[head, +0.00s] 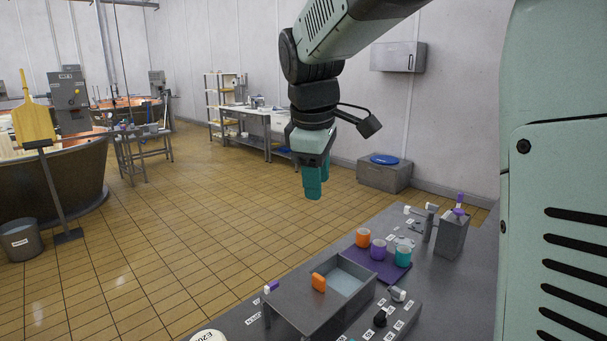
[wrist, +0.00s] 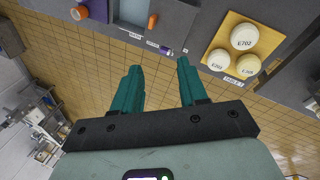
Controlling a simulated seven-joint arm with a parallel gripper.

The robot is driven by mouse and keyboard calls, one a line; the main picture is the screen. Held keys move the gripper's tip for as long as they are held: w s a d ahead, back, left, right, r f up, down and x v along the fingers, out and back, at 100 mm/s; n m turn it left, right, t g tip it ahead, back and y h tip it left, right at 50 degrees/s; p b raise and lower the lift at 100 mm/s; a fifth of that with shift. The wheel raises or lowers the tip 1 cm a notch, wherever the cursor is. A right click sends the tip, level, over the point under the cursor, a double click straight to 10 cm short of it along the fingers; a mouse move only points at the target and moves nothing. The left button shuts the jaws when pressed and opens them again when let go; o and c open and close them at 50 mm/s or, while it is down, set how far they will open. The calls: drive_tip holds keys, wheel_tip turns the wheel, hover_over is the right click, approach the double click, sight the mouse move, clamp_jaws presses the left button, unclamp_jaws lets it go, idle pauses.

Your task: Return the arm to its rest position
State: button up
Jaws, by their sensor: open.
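Tiled floor shows beyond the fingers. The gripper is apart from the bench and touches nothing that I can see.
The grey bench (head: 245,318) carries a grey box (head: 300,308) with an orange piece (head: 318,282) on it. Orange (head: 362,238), purple (head: 378,249) and teal (head: 403,254) cups stand on a purple mat (head: 392,271). Open tiled floor (head: 200,230) lies to the left.

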drive_tip(key=s+d+m, duration=0.3)
drive_tip(key=s+m, duration=0.1)
drive_tip(key=s, duration=0.4)
drive_tip(key=s+d+f+m+t, duration=0.1)
drive_tip(key=s+d+m, duration=0.2)
drive_tip(key=s, duration=0.6)
drive_tip(key=s+d+m+t, duration=0.1)
drive_tip(key=s+d+m, duration=0.1)
drive_tip(key=s+m, duration=0.4)
drive_tip(key=shift+s+d+f+m+y, duration=0.25)
drive_tip(key=shift+s+d+m+y, duration=0.15)
drive_tip(key=shift+s, duration=0.8)
